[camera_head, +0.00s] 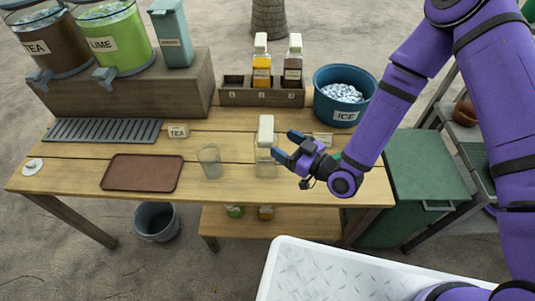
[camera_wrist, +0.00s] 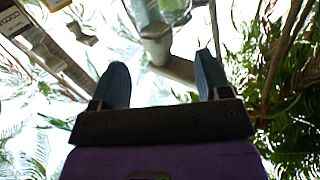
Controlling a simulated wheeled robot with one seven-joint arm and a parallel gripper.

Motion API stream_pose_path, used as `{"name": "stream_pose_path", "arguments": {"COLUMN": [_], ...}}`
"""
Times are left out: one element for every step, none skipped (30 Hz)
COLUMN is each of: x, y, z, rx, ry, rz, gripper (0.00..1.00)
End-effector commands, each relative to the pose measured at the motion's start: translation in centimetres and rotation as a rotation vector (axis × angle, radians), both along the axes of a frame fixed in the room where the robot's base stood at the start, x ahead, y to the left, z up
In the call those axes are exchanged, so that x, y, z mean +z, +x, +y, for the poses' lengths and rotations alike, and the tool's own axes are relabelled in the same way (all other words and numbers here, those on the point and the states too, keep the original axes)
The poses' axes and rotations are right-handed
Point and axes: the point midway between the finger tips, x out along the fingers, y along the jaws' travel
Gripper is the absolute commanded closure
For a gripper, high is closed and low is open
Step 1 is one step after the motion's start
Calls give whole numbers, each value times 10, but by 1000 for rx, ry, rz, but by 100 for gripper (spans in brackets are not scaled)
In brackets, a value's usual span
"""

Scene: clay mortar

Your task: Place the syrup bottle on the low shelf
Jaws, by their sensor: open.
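A clear bottle with a white cap (camera_head: 265,150) stands upright on the wooden table; no label on it is readable, so I cannot confirm that it is the syrup bottle. My gripper (camera_head: 284,146) is just right of it at about its upper half, fingers apart and pointing left. Whether the fingers touch the bottle cannot be told. In the wrist view my gripper (camera_wrist: 163,62) is open, with no bottle clearly seen between its fingers.
A clear glass (camera_head: 209,161) stands left of the bottle. A numbered rack (camera_head: 235,97) holds yellow and brown bottles; slot 1 looks empty. A blue ice tub (camera_head: 344,95), brown tray (camera_head: 143,173) and dispensers (camera_head: 122,35) are around.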

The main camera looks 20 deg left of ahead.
Motion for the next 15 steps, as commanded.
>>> {"name": "stream_pose_path", "arguments": {"x": [0, 0, 0, 0, 0, 0, 1, 1, 1, 2, 2, 3, 3, 4, 4], "y": [3, 4, 5, 6, 7, 8, 8, 9, 10, 12, 14, 17, 19, 22, 24], "z": [6, 9, 12, 14, 15, 17, 18, 20, 23, 26, 30, 35, 39, 42, 47], "rx": [1, 1, 0, -1, -1, -1, 0, 0, 1, 2, 1, 1, 0, 0, 1], "ry": [0, 0, -1, 0, 0, 0, 0, 0, 0, 0, 1, 1, 0, 0, 0], "rz": [-2, -2, -2, -2, -1, -1, -1, -1, -1, -1, -1, -3, -3, -3, -2], "gripper": [30, 30, 30, 30, 30, 30, 30, 30, 30, 30, 30, 30, 30, 30, 30]}}
